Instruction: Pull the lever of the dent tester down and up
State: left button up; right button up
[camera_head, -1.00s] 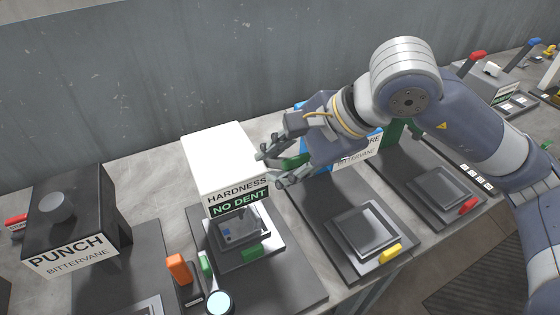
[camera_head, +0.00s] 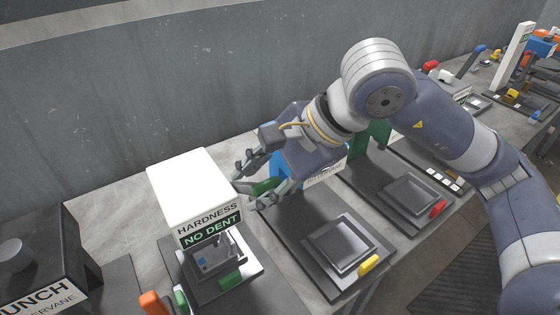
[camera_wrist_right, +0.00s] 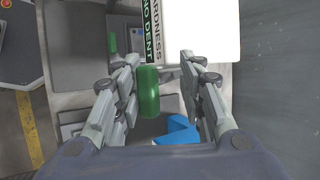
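The dent tester is the white-topped box (camera_head: 190,188) with a "HARDNESS" label and a green "NO DENT" display; it also shows in the wrist view (camera_wrist_right: 195,25). Its lever has a green handle (camera_head: 264,187) at the box's right side. My right gripper (camera_head: 246,187) is beside the box, with its fingers spread on both sides of the handle. In the wrist view, the green handle (camera_wrist_right: 149,92) lies between the open fingers (camera_wrist_right: 160,60), nearer the left finger, with a clear gap to the right one. My left gripper is not in view.
A grey part with a blue spot (camera_head: 205,262) sits in the tester below the display. A dark plate with a yellow tab (camera_head: 368,264) and another with a red tab (camera_head: 438,208) lie to the right. The black punch machine (camera_head: 40,250) stands left. A grey wall rises behind.

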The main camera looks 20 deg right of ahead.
jog(key=v, duration=0.9)
jog(key=shift+s, duration=0.15)
jog(key=shift+c, duration=0.6)
